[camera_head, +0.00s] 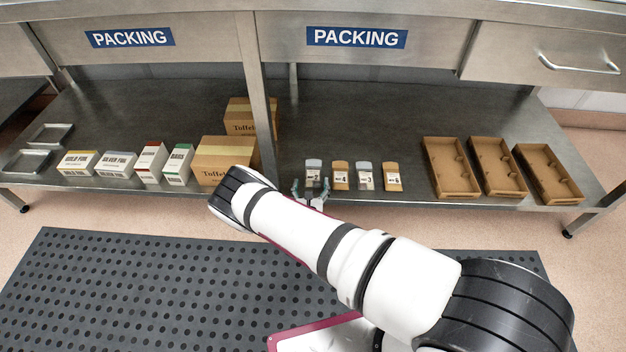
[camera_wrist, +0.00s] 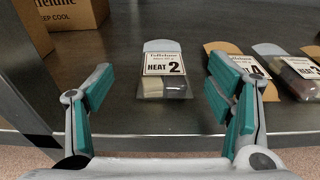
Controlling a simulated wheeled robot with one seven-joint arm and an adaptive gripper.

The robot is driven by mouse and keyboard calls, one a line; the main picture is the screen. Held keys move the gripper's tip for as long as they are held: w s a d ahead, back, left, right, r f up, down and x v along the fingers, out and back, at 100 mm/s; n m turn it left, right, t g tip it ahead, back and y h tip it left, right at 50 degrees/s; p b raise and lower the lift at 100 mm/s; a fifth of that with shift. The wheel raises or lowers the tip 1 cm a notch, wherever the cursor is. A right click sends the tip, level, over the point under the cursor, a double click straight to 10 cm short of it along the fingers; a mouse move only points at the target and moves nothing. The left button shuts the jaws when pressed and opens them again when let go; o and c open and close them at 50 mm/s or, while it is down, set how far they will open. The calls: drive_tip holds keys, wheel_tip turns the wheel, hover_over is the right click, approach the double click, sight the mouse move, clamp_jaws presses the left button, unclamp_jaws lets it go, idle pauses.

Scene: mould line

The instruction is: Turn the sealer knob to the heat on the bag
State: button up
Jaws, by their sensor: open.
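A small clear bag (camera_wrist: 165,86) lies flat on the lower shelf, with a silver-grey top and a white label reading "HEAT 2". In the head view this bag (camera_head: 313,168) is the leftmost in a row. In the head view my gripper (camera_head: 311,193) is at the shelf's front edge. No sealer knob is in view.
Toffee cartons (camera_head: 225,160) stand left of the bags beside a metal post (camera_head: 257,90). Small white boxes (camera_head: 117,165) and metal trays (camera_head: 28,161) are farther left. Open brown cartons (camera_head: 451,168) are at right. The bench front and drawer (camera_head: 550,60) overhang the shelf.

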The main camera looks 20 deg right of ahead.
sight(313, 176)
drive_tip(key=shift+f+b+x, duration=0.25)
drive_tip(key=shift+b+x, duration=0.6)
drive_tip(key=shift+x, duration=0.6)
drive_tip(key=shift+f+b+x, duration=0.2)
drive_tip(key=shift+b+x, duration=0.6)
drive_tip(key=shift+x, duration=0.6)
drive_tip(key=shift+s+d, duration=0.15)
drive_tip(key=shift+d, duration=0.05)
drive_tip(key=c, duration=1.3)
